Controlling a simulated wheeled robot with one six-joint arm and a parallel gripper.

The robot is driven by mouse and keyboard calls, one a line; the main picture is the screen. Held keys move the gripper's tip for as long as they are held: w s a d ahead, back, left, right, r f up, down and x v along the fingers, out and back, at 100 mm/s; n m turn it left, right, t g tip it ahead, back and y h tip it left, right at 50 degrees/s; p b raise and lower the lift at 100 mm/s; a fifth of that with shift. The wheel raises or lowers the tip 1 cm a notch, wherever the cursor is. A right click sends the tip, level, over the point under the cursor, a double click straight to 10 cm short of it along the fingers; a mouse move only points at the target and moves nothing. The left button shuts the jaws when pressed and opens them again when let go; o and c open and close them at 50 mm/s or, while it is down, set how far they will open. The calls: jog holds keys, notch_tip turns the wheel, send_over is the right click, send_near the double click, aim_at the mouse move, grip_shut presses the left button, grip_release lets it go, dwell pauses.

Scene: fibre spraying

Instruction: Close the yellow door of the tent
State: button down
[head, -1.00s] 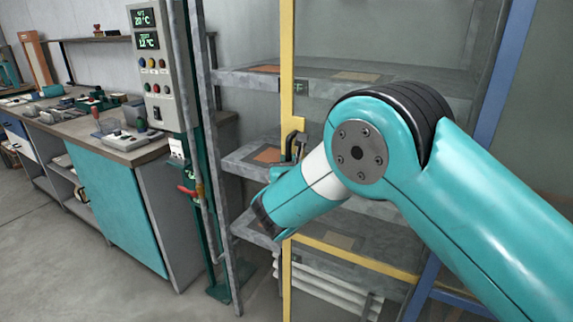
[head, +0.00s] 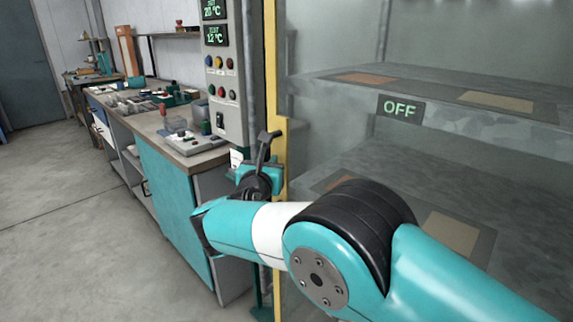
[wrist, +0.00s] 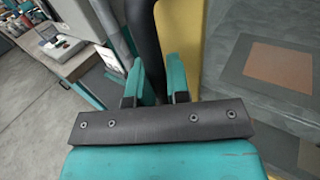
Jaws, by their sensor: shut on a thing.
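The tent's yellow door shows its upright yellow edge (head: 270,80) left of the shelves, with the shelves visible through its clear panel. The edge overlaps the grey post at the tent's left side; I cannot tell whether they touch. The black door handle (head: 264,145) stands on the yellow edge. My gripper (head: 257,176) is shut on this handle, just left of the edge. In the wrist view my gripper's teal fingers (wrist: 157,82) are on either side of the dark handle (wrist: 144,35), with the yellow edge (wrist: 180,45) close behind. The exact contact is partly hidden.
Inside the tent are grey shelves (head: 440,95) with flat brown panels and a green OFF sign (head: 399,109). The control box (head: 222,75) and the workbench (head: 185,150) stand close on the left. Open floor (head: 80,220) lies at far left.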

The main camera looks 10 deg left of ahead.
jog(key=shift+w+a+r, duration=0.15)
jog(key=shift+w+a, duration=0.15)
jog(key=shift+a, duration=0.05)
jog(key=shift+a, duration=0.1)
jog(key=c, duration=1.1)
grip_release()
jog(key=shift+a, duration=0.15)
jog(key=s+b, duration=0.2)
jog(key=s, duration=1.5)
jog(key=shift+s+b, duration=0.2)
jog(key=shift+b, duration=0.15)
